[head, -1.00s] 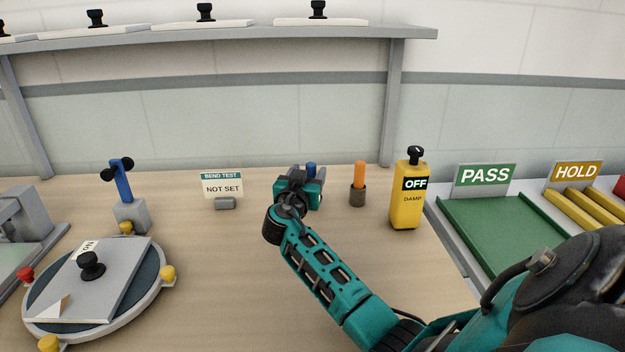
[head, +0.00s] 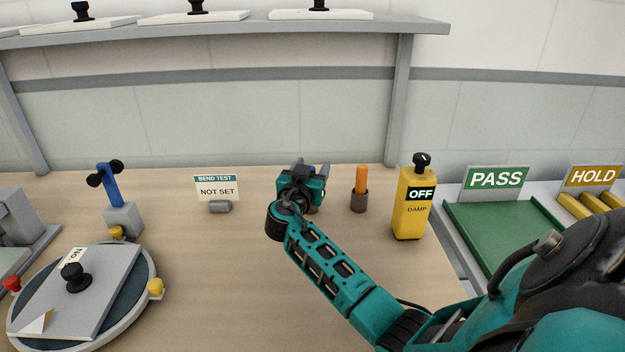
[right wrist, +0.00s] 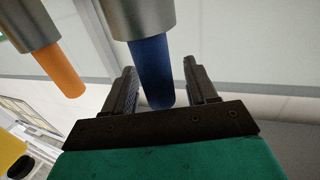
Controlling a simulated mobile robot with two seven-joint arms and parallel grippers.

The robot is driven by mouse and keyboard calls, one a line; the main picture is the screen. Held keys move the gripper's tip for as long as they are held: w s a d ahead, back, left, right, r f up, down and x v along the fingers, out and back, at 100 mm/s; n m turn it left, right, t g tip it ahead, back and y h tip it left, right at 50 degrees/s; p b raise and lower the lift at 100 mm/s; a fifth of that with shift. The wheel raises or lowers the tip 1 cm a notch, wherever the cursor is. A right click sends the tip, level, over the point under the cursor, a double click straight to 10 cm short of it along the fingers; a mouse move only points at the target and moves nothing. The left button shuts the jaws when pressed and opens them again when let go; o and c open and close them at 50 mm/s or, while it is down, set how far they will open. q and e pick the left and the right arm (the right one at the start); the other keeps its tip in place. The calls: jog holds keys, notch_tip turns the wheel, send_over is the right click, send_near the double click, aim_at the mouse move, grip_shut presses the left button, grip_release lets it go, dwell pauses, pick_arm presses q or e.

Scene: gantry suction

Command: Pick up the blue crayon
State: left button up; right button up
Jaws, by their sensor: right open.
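The blue crayon (right wrist: 152,72) stands in a grey cup (right wrist: 142,18), seen upside down in the right wrist view. My right gripper (right wrist: 160,68) is open, with one finger on each side of the crayon. Gaps show between the crayon and both fingers in that view. In the head view my right gripper (head: 310,170) is at the back of the table, and it hides the blue crayon and its cup. My left gripper is not in view.
An orange crayon (head: 362,177) stands in a dark cup (head: 359,202) just right of my gripper. Further right is a yellow damp box (head: 412,215) reading OFF. A bend test sign (head: 217,190) stands to the left. The middle table is clear.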

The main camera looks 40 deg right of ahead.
jog(key=shift+w+d, duration=0.15)
jog(key=shift+d, duration=0.05)
jog(key=shift+a, duration=0.1)
jog(key=shift+c, duration=0.8)
jog(key=c, duration=0.9)
